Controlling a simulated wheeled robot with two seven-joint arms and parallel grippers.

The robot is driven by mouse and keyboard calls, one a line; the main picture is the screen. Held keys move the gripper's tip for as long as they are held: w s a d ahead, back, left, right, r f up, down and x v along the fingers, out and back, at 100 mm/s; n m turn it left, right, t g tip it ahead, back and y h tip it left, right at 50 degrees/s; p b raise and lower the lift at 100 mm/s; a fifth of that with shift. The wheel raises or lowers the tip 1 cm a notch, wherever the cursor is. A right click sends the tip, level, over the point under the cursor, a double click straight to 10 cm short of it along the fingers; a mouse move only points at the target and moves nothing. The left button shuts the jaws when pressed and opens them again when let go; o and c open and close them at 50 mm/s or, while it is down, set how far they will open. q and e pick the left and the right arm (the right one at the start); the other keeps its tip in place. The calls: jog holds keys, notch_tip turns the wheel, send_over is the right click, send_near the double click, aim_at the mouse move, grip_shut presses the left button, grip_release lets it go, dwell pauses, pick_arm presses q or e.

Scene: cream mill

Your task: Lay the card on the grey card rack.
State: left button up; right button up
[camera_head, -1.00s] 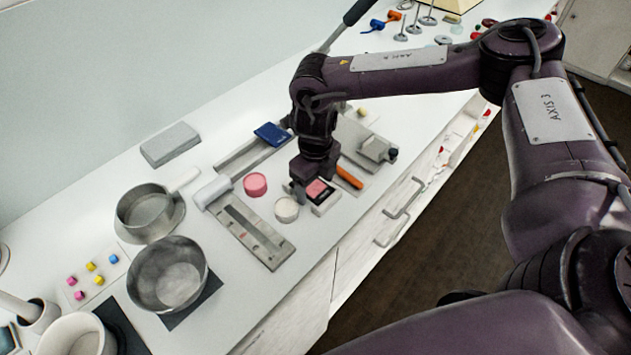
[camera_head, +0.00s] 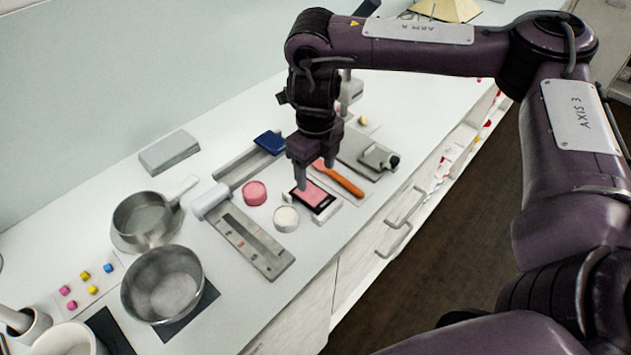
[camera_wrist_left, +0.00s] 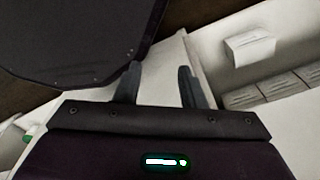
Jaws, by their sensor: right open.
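A flat pink card with a black border (camera_head: 315,195) lies on a small pale grey block-like rack (camera_head: 327,214) near the front edge of the counter. My right gripper (camera_head: 303,182) points down, open, just above and behind the card's left part; its fingers overlap the card's far edge in the head view, and I cannot tell whether they touch it. My left gripper is outside the head view. In the left wrist view its two fingers (camera_wrist_left: 160,88) are apart with nothing between them.
A white round jar (camera_head: 286,219) and a pink round pot (camera_head: 255,193) stand left of the card. An orange-handled tool (camera_head: 340,180) lies close on the right. A grey ruled plate (camera_head: 262,250), metal pans (camera_head: 163,285) and a grey block (camera_head: 169,153) are farther left.

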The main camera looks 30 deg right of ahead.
aim_at(312, 194)
jog(key=shift+w+a+f+p, duration=0.15)
jog(key=shift+f+p, duration=0.1)
jog(key=shift+f, duration=0.3)
jog(key=shift+w+d+f+p, duration=0.1)
jog(key=shift+w+f+p, duration=0.1)
jog(key=shift+f, duration=0.35)
jog(key=shift+w+f, duration=0.2)
jog(key=shift+f, duration=1.2)
jog(key=shift+w+f, duration=0.2)
jog(key=shift+f, duration=1.15)
pick_arm(q)
jog(key=shift+r, duration=0.8)
jog(key=shift+s, duration=0.1)
pick_arm(e)
jog(key=c, duration=0.8)
jog(key=shift+r, duration=0.15)
